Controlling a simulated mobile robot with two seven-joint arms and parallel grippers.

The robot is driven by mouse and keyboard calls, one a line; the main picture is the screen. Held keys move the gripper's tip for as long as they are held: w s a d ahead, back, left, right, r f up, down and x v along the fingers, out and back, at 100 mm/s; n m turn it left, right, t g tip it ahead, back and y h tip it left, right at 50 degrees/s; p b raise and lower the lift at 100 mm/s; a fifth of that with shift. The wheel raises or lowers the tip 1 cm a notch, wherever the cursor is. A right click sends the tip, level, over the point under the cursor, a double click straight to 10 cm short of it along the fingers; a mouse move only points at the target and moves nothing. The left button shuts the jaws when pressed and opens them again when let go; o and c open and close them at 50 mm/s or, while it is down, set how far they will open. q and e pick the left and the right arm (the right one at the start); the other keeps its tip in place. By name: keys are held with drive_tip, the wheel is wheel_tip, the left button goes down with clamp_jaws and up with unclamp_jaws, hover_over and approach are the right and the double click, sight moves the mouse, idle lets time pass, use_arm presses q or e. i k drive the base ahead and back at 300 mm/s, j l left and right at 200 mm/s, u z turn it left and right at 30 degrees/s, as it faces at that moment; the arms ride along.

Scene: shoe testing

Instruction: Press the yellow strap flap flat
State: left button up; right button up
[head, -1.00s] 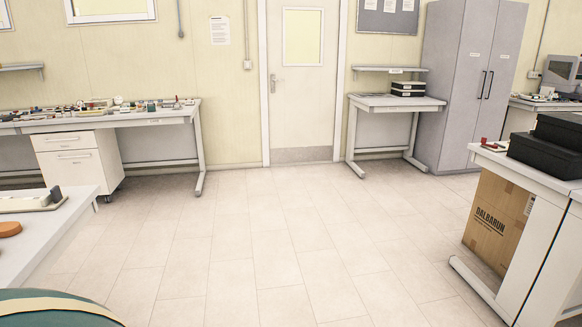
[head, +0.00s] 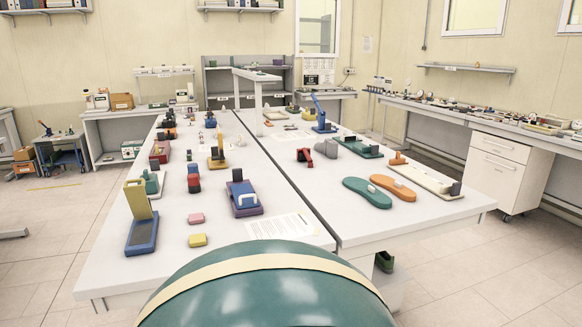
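The yellow strap flap (head: 138,199) stands upright and slightly tilted at the back of a dark blue base (head: 142,236). It sits near the left front of the long white table (head: 112,274). The base's front part lies open and bare. The flap is not pressed flat onto it. Neither of my grippers is in view.
Right of the base lie a pink block (head: 196,218), a yellow block (head: 198,240) and a blue-purple device (head: 243,197). A paper sheet (head: 281,227) lies near the front edge. A green rounded shape covers the bottom; I cannot tell whether it is mine.

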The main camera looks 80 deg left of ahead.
sight(136, 195)
drive_tip(key=u, duration=1.85)
